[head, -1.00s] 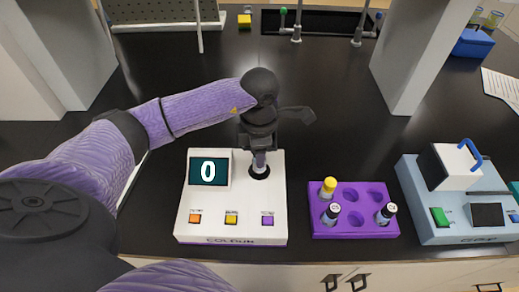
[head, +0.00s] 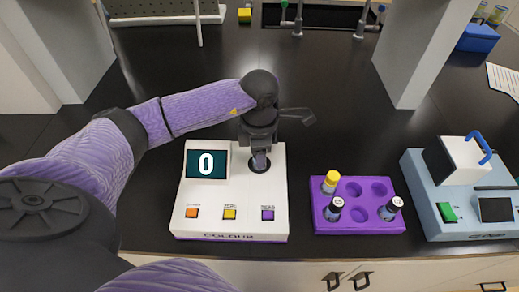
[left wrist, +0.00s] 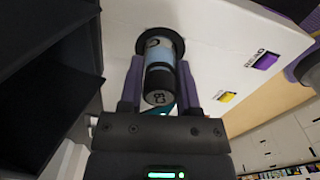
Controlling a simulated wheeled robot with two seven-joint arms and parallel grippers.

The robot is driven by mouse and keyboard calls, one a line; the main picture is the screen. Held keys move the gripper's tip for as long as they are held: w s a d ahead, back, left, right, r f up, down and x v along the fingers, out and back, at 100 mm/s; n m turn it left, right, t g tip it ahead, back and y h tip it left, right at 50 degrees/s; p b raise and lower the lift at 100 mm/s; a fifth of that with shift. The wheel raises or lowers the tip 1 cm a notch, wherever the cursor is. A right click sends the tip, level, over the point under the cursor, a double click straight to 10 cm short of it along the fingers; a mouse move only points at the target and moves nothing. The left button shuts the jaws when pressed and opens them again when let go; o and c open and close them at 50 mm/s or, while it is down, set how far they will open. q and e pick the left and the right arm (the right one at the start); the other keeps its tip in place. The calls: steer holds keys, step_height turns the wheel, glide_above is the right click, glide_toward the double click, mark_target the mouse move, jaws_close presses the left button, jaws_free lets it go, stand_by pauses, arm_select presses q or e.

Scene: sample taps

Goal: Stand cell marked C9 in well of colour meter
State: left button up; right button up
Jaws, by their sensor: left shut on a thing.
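The cell marked C9 (left wrist: 159,75) has a black cap and a pale blue and white body. My left gripper (head: 260,152) is shut on it, with one finger on each side in the left wrist view (left wrist: 160,82). The colour meter (head: 222,221) is a white box whose screen reads 0. Its round black-rimmed well (head: 260,164) is directly under the gripper. The cell's far end meets the well's opening and appears partly inside; I cannot tell how deep. My right gripper is not in view.
A purple rack (head: 360,222) right of the meter holds a yellow-capped cell (head: 330,181) and two dark-capped cells. A pale blue device (head: 460,207) stands at the far right. A grey pillar (head: 411,60) rises behind.

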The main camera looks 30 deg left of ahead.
arm_select(q)
steer(key=o, duration=1.3)
steer(key=shift+r, duration=0.15)
step_height(320, 180, up, 7)
steer(key=p, duration=0.5)
steer(key=shift+p, duration=0.3)
